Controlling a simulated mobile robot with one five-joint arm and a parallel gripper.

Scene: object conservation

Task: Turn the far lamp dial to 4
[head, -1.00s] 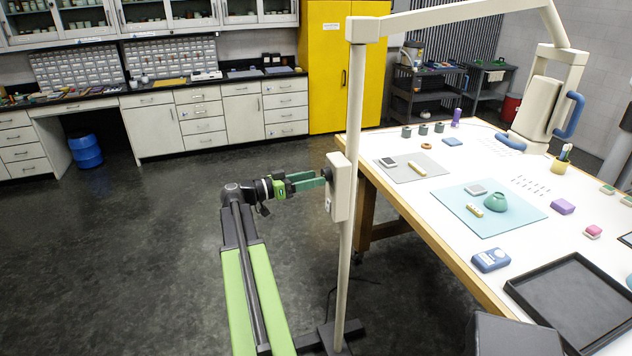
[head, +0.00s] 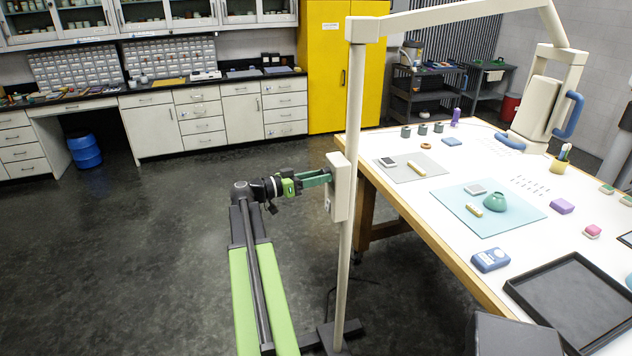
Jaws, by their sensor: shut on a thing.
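The lamp stand is a pale post (head: 350,110) that rises from a dark foot on the floor, with a long arm (head: 450,17) reaching over the table to a lamp head. A cream control box (head: 341,187) is fixed to the post. My gripper (head: 328,178) reaches it from the left, with its green fingers at the box's left side. It is shut on a small dark part there, which I take to be the dial. The fingers and box edge hide most of the dial. I cannot read its number or pointer.
A white table (head: 400,200) with a wooden edge stands right of the post. It bears a teal mat (head: 520,212), a green bowl (head: 495,202) and a black tray (head: 570,300). A dark box (head: 515,335) stands at the lower right.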

